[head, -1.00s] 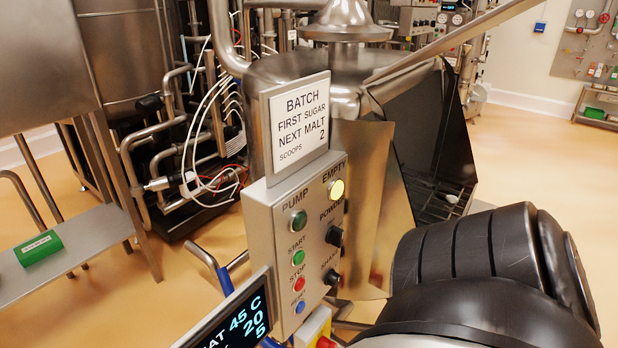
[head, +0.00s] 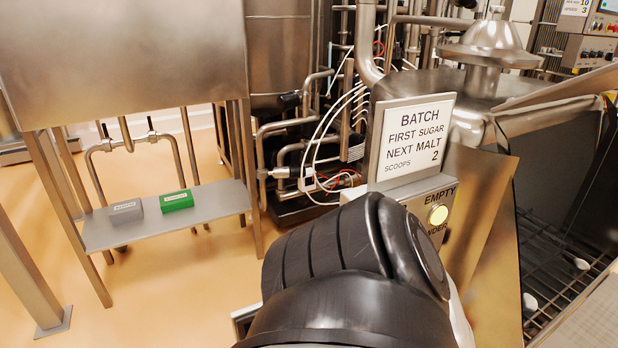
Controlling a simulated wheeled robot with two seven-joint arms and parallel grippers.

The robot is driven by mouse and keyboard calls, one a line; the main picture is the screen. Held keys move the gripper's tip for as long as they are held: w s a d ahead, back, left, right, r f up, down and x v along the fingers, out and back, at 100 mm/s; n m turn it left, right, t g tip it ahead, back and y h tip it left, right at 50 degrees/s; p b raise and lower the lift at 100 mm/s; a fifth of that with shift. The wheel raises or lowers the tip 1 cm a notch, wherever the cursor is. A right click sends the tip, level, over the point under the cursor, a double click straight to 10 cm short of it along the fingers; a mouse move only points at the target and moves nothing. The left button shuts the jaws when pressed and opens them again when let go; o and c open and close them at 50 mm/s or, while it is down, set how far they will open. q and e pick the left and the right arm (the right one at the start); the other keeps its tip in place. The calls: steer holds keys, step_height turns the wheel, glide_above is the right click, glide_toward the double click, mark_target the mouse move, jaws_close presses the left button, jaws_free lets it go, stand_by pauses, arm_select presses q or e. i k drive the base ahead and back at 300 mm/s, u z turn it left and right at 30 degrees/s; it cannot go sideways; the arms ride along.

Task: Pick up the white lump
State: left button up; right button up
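A small white lump (head: 578,262) lies on the dark bar grate (head: 548,250) inside the open hopper at the right edge of the head view. A second white piece (head: 530,302) shows lower down on the grate, nearer to me and partly cut off by the hopper's front wall. A thick black link of my own arm fills the bottom middle and covers much of the control box. Neither of my grippers shows in the head view, so their distance from the lump cannot be seen.
The batch sign (head: 415,140) stands on the control box, whose EMPTY lamp (head: 438,214) is lit. The hopper's metal side (head: 480,240) and raised lid edge (head: 560,90) flank the opening. A steel shelf (head: 215,205) at left holds a grey block (head: 126,211) and a green block (head: 177,201).

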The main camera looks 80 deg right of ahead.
mark_target(530, 303)
steer(key=k, duration=2.35)
steer(key=z, duration=0.05)
